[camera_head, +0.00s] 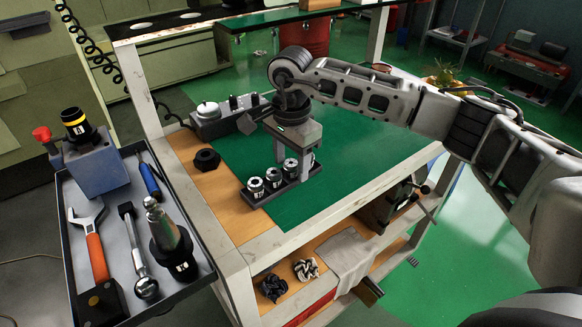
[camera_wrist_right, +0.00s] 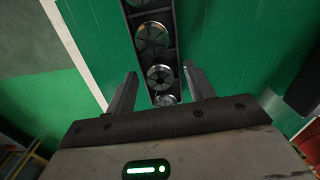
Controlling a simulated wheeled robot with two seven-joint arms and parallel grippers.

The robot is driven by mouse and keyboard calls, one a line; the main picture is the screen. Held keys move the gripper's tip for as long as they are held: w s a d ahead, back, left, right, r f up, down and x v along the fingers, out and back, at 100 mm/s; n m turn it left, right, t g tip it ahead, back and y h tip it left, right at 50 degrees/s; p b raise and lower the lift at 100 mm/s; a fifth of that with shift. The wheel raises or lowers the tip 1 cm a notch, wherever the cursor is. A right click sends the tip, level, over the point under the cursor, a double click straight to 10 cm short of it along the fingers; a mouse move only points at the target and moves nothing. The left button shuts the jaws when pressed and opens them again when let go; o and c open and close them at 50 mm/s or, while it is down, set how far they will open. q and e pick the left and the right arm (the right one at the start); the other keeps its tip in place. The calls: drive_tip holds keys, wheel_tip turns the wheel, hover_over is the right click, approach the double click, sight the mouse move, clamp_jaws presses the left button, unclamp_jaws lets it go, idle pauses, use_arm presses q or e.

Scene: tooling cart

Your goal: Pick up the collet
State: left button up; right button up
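Several round metallic collets stand in a dark rack (camera_head: 268,198) on the green-topped bench. In the head view, the collet at the rack's left end (camera_head: 256,185) and the middle collet (camera_head: 273,177) are clear of my fingers. Another collet (camera_head: 290,168) lies by the fingers of my right gripper (camera_head: 293,164). In the right wrist view, the open gripper (camera_wrist_right: 160,72) has a finger on either side of the rack (camera_wrist_right: 174,30), around the nearer collets (camera_wrist_right: 160,76). No collet is visibly clamped. Contact cannot be told. My left gripper is out of view.
A grey device (camera_head: 215,120) and a black nut-like part (camera_head: 207,159) stand on the bench beyond the rack. A side tray (camera_head: 70,225) holds a wrench (camera_head: 95,250) and tool holders. A shelf post (camera_head: 148,90) rises left of the rack. The green surface right of the gripper is clear.

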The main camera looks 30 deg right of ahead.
sight(290, 163)
drive_tip(key=c, duration=1.1)
drive_tip(key=shift+o, duration=0.2)
drive_tip(key=shift+r, duration=0.15)
drive_tip(key=shift+r, duration=0.45)
wheel_tip(290, 163, up, 2)
drive_tip(key=shift+a+r, duration=0.1)
drive_tip(key=shift+r, duration=0.1)
drive_tip(key=s+a+r+b, duration=0.2)
drive_tip(key=s+a+r, duration=0.6)
drive_tip(key=a, duration=0.3)
drive_tip(key=shift+r+b, duration=0.35)
drive_tip(key=shift+r, duration=0.4)
drive_tip(key=shift+s, duration=0.1)
